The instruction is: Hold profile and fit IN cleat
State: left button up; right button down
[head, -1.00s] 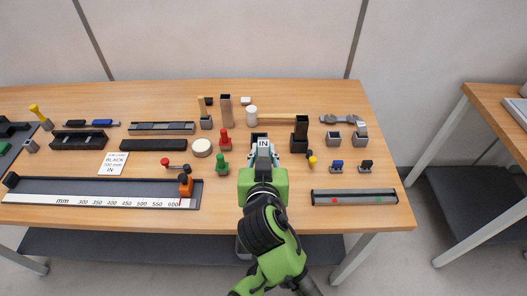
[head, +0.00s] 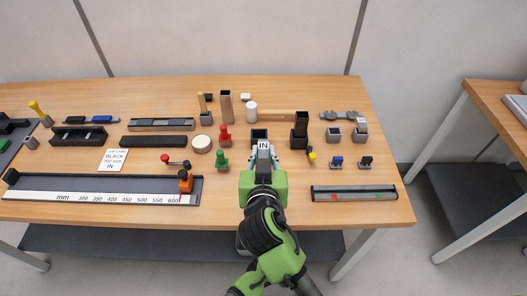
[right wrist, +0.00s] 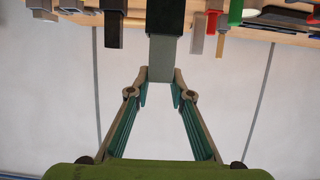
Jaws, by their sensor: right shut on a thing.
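My right gripper (head: 263,163) is shut on a grey block labelled IN, the IN cleat (head: 263,152), above the middle of the bench. In the right wrist view the gripper (right wrist: 161,85) pinches the grey cleat (right wrist: 162,58) between its fingertips. A dark open box (head: 259,133) stands just beyond the cleat; whether they touch cannot be told. A long black profile (head: 153,142) lies left of the gripper, with a grey profile (head: 162,126) behind it. A card (head: 113,160) reads BLACK, a mm length and IN. My left gripper is not in view.
A measuring rail (head: 100,185) with an orange stop (head: 186,182) lies front left. A grey tray with red and green marks (head: 354,195) lies front right. Red (head: 225,135) and green (head: 222,160) handled tools stand left of the gripper. A mallet (head: 275,114) lies behind.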

aim_at(264, 161)
jog(key=shift+f, duration=1.5)
jog(key=c, duration=1.7)
grip_release()
jog(key=v, duration=1.2)
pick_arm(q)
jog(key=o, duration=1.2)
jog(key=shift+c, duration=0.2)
